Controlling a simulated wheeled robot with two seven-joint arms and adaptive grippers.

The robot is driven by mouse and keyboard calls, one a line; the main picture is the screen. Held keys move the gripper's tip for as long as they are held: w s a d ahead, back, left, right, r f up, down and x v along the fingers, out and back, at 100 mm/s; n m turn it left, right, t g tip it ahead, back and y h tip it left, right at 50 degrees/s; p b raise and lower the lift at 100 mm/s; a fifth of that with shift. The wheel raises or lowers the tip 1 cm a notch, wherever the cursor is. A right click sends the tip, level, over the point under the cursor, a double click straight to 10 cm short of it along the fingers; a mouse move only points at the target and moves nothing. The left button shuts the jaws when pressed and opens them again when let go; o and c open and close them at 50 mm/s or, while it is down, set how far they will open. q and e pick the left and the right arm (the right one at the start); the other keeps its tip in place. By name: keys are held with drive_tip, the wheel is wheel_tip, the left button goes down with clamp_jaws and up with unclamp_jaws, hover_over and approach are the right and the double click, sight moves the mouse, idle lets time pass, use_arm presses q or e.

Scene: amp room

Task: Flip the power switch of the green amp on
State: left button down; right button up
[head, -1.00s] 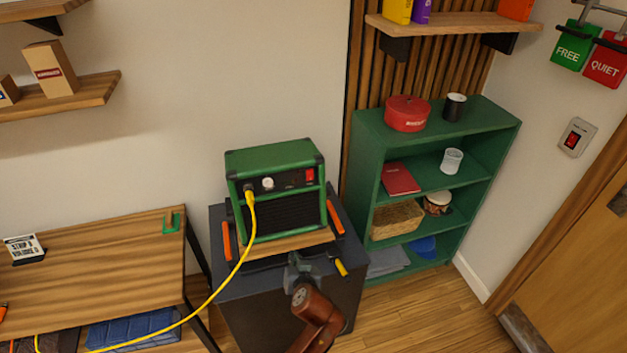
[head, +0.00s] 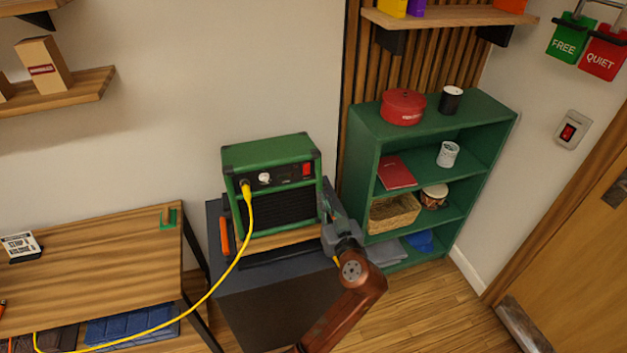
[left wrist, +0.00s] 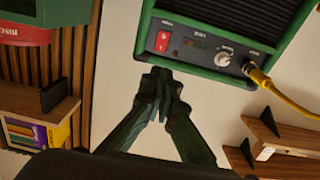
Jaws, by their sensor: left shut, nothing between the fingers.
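The green amp (head: 272,205) stands upright on a dark cabinet. Its red power switch (head: 307,169) is at the right end of the front panel, and a white knob (head: 264,178) and a yellow cable plug (head: 246,188) are to its left. My left gripper (head: 326,207) is by the amp's right front edge, lower than the switch. In the left wrist view the amp appears upside down, with the red switch (left wrist: 162,42) just beyond the shut, empty fingertips of my left gripper (left wrist: 158,94). The fingers look apart from the switch. My right gripper is not in view.
The dark cabinet (head: 270,272) has little free top around the amp. An orange-handled object (head: 225,235) lies left of the amp. The yellow cable (head: 215,287) runs down to the left. A green shelf (head: 490,165) stands to the right and a wooden table (head: 100,250) to the left.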

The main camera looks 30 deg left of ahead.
use_arm(q)
drive_tip(key=x, duration=1.3)
drive_tip(key=shift+w+a, duration=0.25)
drive_tip(key=shift+w, duration=0.05)
drive_tip(key=p, duration=0.1)
drive_tip(key=r+h+p, duration=0.1)
drive_tip(key=p, duration=0.1)
drive_tip(key=shift+w+a+r+g+p, duration=0.15)
drive_tip(key=shift+w+a+g+p, duration=0.15)
drive_tip(key=shift+a+g, duration=0.1)
drive_tip(key=shift+f+b, duration=0.35)
drive_tip(key=shift+f, duration=0.15)
drive_tip(key=p, duration=0.1)
approach(306, 166)
drive_tip(key=s+d+r, duration=0.3)
drive_tip(key=d, duration=0.1)
drive_tip(key=shift+s+d+r, duration=0.15)
drive_tip(key=shift+s+d, duration=0.05)
drive_tip(key=shift+s, duration=0.2)
